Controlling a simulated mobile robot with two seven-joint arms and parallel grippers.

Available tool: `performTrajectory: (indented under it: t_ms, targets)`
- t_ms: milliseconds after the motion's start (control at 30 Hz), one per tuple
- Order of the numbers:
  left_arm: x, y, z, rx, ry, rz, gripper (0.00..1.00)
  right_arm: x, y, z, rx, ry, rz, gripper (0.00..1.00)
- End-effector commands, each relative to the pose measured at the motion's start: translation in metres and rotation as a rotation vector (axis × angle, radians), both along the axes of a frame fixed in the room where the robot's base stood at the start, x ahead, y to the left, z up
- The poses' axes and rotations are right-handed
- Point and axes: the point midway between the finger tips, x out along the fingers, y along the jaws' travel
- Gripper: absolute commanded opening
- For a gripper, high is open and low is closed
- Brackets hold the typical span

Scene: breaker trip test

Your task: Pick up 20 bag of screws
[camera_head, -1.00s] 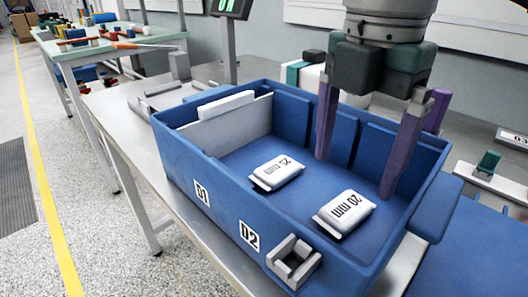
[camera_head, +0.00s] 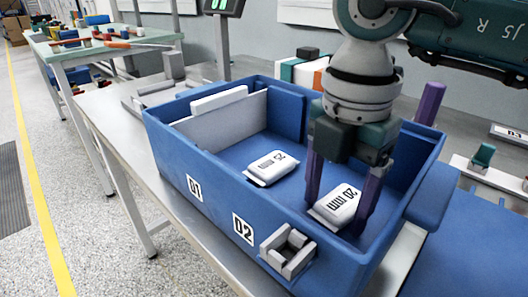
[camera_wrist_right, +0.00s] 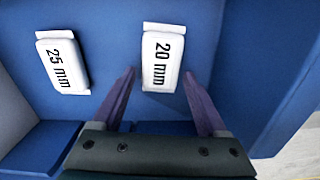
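The white bag labelled 20 mm (camera_head: 337,208) lies on the floor of the blue bin (camera_head: 215,224), in its right part. It also shows in the right wrist view (camera_wrist_right: 162,58), upright between the lines of the fingers. My right gripper (camera_head: 338,205) is open above it, with purple fingers on either side of the bag in the head view. In the wrist view the fingertips (camera_wrist_right: 158,72) are apart, and I see no clear contact with the bag. A second white bag labelled 25 mm (camera_head: 270,167) lies to its left, also in the wrist view (camera_wrist_right: 62,62). My left gripper is out of view.
The bin's walls stand close around the right gripper. A grey divider (camera_head: 235,123) closes off the bin's left end. A grey bracket (camera_head: 288,250) is on the front wall. A blue surface (camera_head: 465,250) lies to the right.

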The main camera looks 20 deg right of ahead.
Motion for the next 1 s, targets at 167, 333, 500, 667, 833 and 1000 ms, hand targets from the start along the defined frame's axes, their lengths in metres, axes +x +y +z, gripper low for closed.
performTrajectory:
  t_ms: [167,333,500,667,833,1000]
  targets:
    - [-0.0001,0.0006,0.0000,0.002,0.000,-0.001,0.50,0.0001,0.0001,0.0003,0.000,0.000,0.000,0.54]
    - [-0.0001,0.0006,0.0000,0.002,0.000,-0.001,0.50,0.0001,0.0001,0.0003,0.000,-0.001,0.000,0.35]
    - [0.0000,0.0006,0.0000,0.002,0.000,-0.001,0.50,0.0001,0.0000,0.0004,0.000,-0.001,0.000,0.16]
    - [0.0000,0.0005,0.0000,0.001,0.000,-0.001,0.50,0.0001,0.0000,0.0004,0.000,-0.001,0.000,0.00]
    - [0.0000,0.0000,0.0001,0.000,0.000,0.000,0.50,0.0002,0.0001,0.0005,0.000,-0.001,0.000,0.00]
    - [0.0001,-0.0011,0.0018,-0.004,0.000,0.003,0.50,0.0007,0.0003,0.0062,0.001,-0.003,0.000,0.00]
